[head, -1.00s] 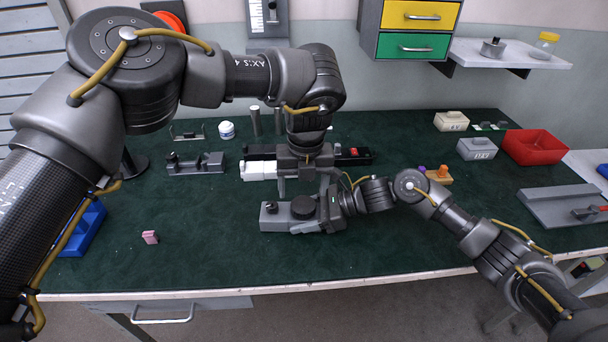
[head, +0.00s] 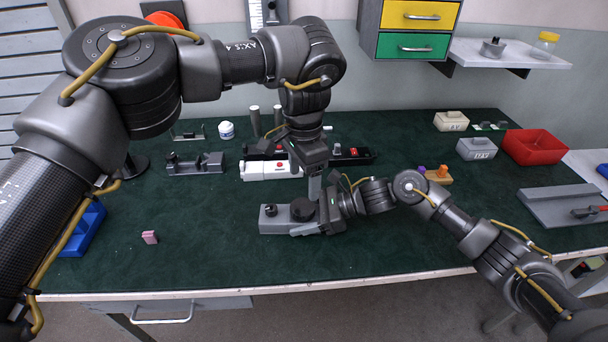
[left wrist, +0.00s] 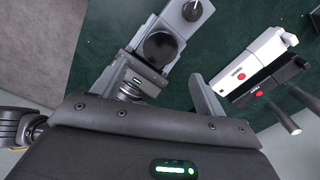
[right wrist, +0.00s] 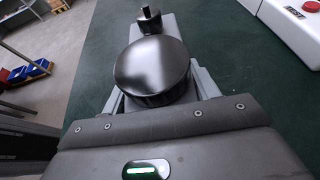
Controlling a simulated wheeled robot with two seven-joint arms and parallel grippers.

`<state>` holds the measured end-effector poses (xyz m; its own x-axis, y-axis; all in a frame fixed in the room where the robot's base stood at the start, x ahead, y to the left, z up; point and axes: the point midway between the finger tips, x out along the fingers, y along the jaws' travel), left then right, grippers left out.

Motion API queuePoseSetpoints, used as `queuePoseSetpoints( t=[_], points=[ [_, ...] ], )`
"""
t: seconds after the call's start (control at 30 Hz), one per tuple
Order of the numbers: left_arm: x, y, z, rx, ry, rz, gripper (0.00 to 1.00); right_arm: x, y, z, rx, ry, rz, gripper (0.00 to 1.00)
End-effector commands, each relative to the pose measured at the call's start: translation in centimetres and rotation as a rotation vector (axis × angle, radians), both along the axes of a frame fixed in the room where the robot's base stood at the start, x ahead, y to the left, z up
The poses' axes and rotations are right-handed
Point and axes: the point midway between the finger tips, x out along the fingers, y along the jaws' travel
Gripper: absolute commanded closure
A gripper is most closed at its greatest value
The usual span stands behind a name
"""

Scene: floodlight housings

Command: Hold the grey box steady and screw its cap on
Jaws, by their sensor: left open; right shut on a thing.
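The grey box (head: 275,224) lies on the green table mat, in front of the white and black units. A round black cap (head: 303,209) sits on top of it; the right wrist view shows the cap (right wrist: 152,70) large, with a smaller black knob (right wrist: 149,20) beyond it. I cannot tell whether the cap is tight. My right gripper (head: 322,217) is shut on the grey box at its right end, around the cap area. My left gripper (head: 314,196) is open and points down just above and behind the cap; the left wrist view shows the cap (left wrist: 160,48) between its spread fingers.
A white unit with a red button (head: 270,170) and a black unit (head: 350,156) lie close behind. A grey fixture (head: 195,163) is at left, a pink block (head: 150,237) at front left. A red bin (head: 535,146) is at right.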

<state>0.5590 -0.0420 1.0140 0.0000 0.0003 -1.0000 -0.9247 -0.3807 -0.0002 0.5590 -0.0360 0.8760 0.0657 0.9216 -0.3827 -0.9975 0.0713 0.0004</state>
Motion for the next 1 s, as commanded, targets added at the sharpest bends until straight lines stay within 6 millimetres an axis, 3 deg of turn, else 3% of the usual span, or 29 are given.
queuePoseSetpoints(
  t=[0.37, 0.8, 1.0],
  points=[
    [0.0, 0.0, -0.3, 0.001, 0.001, 0.003, 0.27, 0.0, 0.0, 0.1, 0.001, -0.001, -0.001, 1.00],
    [-0.1, 0.1, -6.0, 0.002, 0.002, 0.002, 0.27, 0.0, 0.0, 0.1, 0.001, -0.001, -0.001, 1.00],
    [0.0, 0.0, -7.7, 0.001, 0.003, 0.002, 0.27, 0.0, 0.0, 0.1, 0.001, -0.001, -0.001, 1.00]
  ],
)
